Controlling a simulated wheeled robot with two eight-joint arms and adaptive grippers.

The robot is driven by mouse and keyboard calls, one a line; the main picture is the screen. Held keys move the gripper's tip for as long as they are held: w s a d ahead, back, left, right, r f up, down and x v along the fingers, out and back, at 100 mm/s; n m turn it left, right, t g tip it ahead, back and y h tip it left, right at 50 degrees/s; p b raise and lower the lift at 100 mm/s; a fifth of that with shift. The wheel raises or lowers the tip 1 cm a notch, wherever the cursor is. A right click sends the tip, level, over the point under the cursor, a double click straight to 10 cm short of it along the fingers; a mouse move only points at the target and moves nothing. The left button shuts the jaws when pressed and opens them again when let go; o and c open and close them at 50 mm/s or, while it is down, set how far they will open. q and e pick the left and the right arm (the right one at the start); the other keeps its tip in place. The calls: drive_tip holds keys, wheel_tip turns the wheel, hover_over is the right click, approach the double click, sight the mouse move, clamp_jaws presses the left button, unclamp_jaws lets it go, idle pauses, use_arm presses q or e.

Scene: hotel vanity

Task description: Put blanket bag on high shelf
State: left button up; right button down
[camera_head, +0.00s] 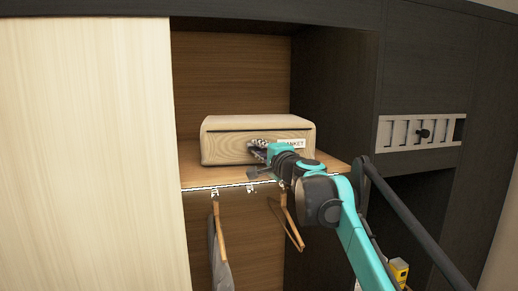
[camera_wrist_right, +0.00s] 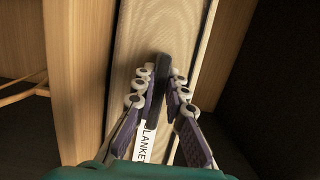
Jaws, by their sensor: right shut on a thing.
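The blanket bag (camera_head: 257,132) is a beige box-like bag with a white label reading "BLANKET", partly covered by my gripper. It rests on, or just over, the high wooden shelf (camera_head: 205,176) in the head view; a gap beneath it cannot be made out. My right gripper (camera_head: 256,148) is at the front face of the bag, with its fingers closed on a dark handle strip (camera_wrist_right: 161,85) in the right wrist view. The bag (camera_wrist_right: 165,30) fills the middle of that view. My left gripper is not in view.
A hanging rail with hangers (camera_head: 222,228) and a grey garment (camera_head: 217,262) is below the shelf. A pale panel (camera_head: 90,140) stands at left, dark cabinet walls (camera_head: 335,90) at right. A white rack panel (camera_head: 420,131) and a yellow item (camera_head: 399,270) are farther right.

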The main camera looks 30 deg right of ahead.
drive_tip(key=c, duration=2)
unclamp_jaws()
drive_tip(key=shift+w+d, duration=0.1)
drive_tip(key=shift+w, duration=0.1)
drive_tip(key=o, duration=0.5)
drive_tip(key=shift+s+a+r, duration=0.1)
drive_tip(key=shift+s+a, duration=0.1)
drive_tip(key=shift+s, duration=0.15)
drive_tip(key=shift+s+d, duration=0.1)
drive_tip(key=shift+s, duration=0.2)
drive_tip(key=shift+s+a, duration=0.2)
drive_tip(key=shift+s, duration=1.7)
drive_tip(key=shift+s+a, duration=0.15)
drive_tip(key=shift+s, duration=1.8)
drive_tip(key=shift+s+a, duration=0.2)
drive_tip(key=shift+s, duration=1.7)
